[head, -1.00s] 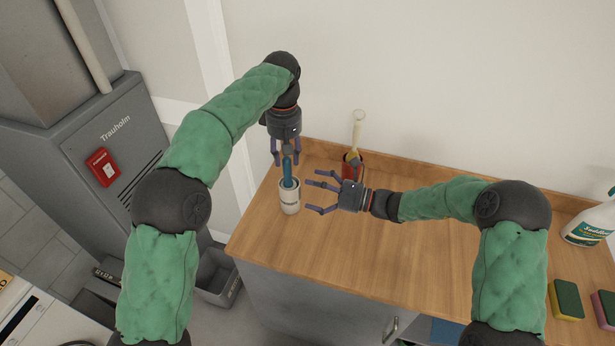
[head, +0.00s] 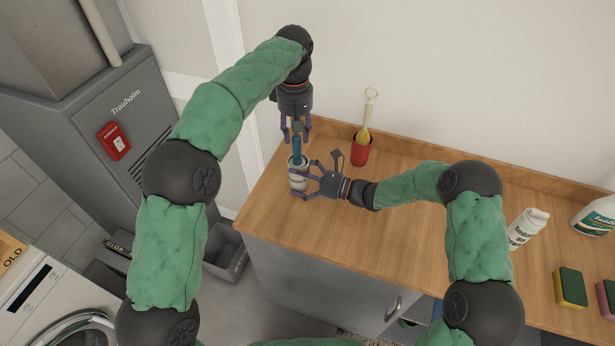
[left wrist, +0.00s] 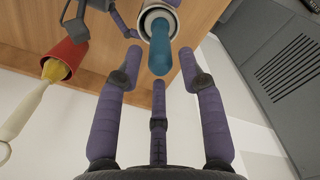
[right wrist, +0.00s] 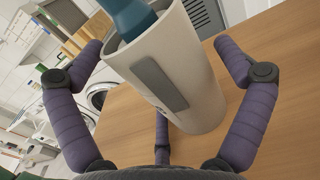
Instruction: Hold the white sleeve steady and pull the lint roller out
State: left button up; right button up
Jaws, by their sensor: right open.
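The white sleeve (head: 298,179) stands upright near the counter's left end, with the lint roller's blue handle (head: 297,147) sticking up out of it. My left gripper (head: 296,136) is above the sleeve, pointing down. In the left wrist view its spread fingers are around the tip of the blue handle (left wrist: 160,60), with gaps visible. My right gripper (head: 309,181) is open at the sleeve's right side. In the right wrist view its fingers straddle the sleeve (right wrist: 190,80) without visibly closing on it. The roller's lower part is hidden inside the sleeve.
A red cup (head: 361,152) holding a pale-handled brush (head: 367,115) stands behind my right gripper. A white bottle (head: 527,227), a spray bottle (head: 597,215) and sponges (head: 571,287) are on the right. The wooden counter (head: 350,245) is clear in front.

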jog(key=shift+w+a, duration=0.1)
jog(key=shift+a, duration=0.05)
dwell(0.8)
jog(key=c, duration=1.1)
dwell(0.5)
